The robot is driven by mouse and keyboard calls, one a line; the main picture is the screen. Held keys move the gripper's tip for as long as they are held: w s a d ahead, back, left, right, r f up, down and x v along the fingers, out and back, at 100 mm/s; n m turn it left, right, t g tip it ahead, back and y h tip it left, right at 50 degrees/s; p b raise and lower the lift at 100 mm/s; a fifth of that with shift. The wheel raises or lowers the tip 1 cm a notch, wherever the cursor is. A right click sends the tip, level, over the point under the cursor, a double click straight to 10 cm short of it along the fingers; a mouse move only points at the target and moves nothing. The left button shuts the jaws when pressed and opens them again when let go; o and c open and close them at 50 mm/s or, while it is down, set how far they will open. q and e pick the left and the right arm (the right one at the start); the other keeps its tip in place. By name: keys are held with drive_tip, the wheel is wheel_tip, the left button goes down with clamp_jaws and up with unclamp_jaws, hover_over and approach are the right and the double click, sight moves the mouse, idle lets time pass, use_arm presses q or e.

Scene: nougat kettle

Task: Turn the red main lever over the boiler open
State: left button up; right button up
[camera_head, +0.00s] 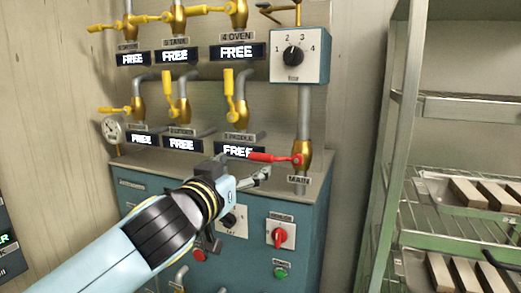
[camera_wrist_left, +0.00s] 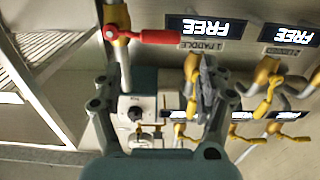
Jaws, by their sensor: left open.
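The red main lever (camera_head: 270,157) lies roughly level, pointing left from a brass valve (camera_head: 302,157) on the vertical pipe, just above the MAIN label (camera_head: 299,180). In the left wrist view the red lever (camera_wrist_left: 150,36) also lies across, its pivot on the pipe (camera_wrist_left: 118,55). My left gripper (camera_head: 262,176) is open just below the lever in the head view. In the left wrist view the gripper (camera_wrist_left: 155,85) has its fingers spread, and the lever lies beyond them, toward the top of the picture. I see no contact with the lever. My right gripper is not in view.
Yellow-handled valves (camera_head: 183,105) with FREE displays (camera_head: 181,145) line the wall to the left. A dial box (camera_head: 299,56) hangs above the lever. The teal cabinet (camera_head: 305,225) below carries a red knob (camera_head: 281,236). A green shelf rack (camera_head: 440,178) stands at right.

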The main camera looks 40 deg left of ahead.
sight(260, 157)
use_arm(q)
drive_tip(key=p+x, duration=0.1)
drive_tip(key=x, duration=0.9)
drive_tip(key=shift+w+f+p, duration=0.15)
drive_tip(key=shift+w+p, duration=0.1)
drive_tip(key=shift+p, duration=0.05)
clamp_jaws()
